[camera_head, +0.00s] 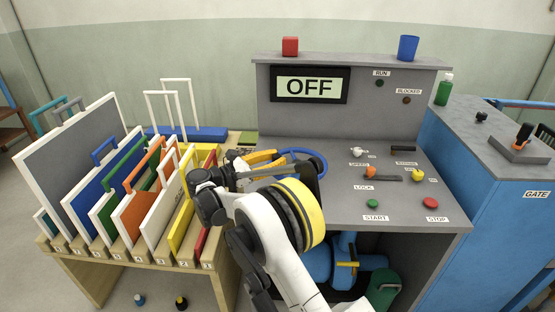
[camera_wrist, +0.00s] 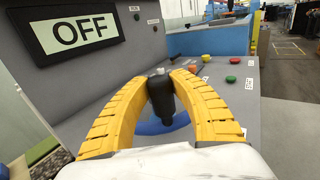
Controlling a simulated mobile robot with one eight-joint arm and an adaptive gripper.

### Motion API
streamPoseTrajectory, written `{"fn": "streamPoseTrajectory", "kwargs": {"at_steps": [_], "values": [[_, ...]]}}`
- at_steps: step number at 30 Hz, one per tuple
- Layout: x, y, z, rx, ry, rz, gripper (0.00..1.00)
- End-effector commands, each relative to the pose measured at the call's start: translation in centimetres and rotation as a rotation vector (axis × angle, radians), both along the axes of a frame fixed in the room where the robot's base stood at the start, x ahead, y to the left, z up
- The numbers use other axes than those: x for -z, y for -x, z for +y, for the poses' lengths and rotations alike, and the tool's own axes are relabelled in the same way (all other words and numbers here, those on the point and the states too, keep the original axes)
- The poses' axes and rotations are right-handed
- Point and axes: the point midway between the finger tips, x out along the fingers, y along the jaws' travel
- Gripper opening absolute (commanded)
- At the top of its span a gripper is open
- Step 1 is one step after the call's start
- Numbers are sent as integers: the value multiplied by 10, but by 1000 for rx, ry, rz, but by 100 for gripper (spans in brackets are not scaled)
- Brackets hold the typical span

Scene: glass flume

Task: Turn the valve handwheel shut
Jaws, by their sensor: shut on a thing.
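The blue valve handwheel (camera_head: 308,154) stands on the left part of the grey console, partly hidden behind my arm in the head view. In the wrist view part of its blue surface (camera_wrist: 148,126) shows below a black upright handle (camera_wrist: 161,100). My gripper (camera_wrist: 163,84) has its two curved yellow fingers on either side of this handle, shut on it. In the head view my gripper (camera_head: 268,159) is at the left side of the wheel, and the black handle cannot be made out there.
The console panel (camera_head: 340,118) carries an "OFF" display (camera_head: 310,86). Green start (camera_head: 372,203) and red stop (camera_head: 431,203) buttons and small levers lie right of the wheel. A rack of coloured boards (camera_head: 160,262) stands left. A blue gate cabinet (camera_head: 470,185) is at right.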

Motion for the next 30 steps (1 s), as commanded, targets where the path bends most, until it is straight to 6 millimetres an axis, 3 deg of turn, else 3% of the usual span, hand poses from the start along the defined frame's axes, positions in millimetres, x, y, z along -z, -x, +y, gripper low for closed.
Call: {"fn": "streamPoseTrajectory", "kwargs": {"at_steps": [11,26,30], "values": [[0,9,-8,-111,-1,1,0],[2,27,-43,-515,-1,1,0],[2,28,-50,-523,-1,1,0]]}}
